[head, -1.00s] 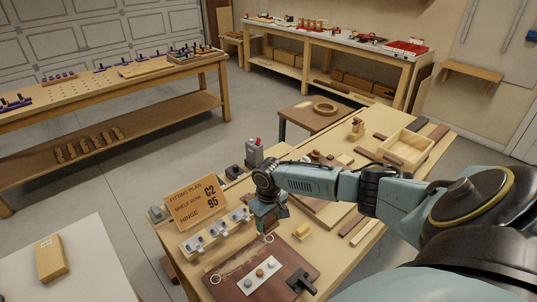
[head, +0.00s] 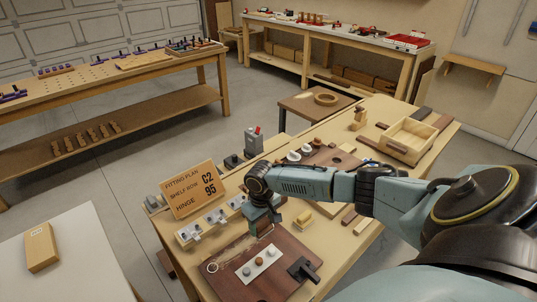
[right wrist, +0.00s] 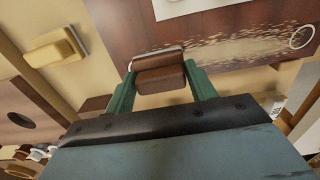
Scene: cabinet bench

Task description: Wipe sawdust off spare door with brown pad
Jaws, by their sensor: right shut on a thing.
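The spare door (head: 222,279) is a dark reddish-brown board lying flat on the bench; it also fills the top of the right wrist view (right wrist: 120,25). Pale sawdust (right wrist: 225,45) lies in a streaked band on it, running towards a white ring (right wrist: 300,38). My right gripper (right wrist: 158,80) is shut on the brown pad (right wrist: 160,76), which is held between its green fingers at the door's edge. I cannot tell whether the pad touches the door. In the head view my right gripper (head: 261,222) hides most of the pad. My left gripper is not in view.
On the door are a white plate with round knobs (head: 260,264) and a black T-shaped piece (head: 303,269). A yellow block (head: 304,218) lies beside the door. A sign (head: 190,189) and a row of metal hinges (head: 213,218) stand behind. A wooden tray (head: 410,140) sits farther right.

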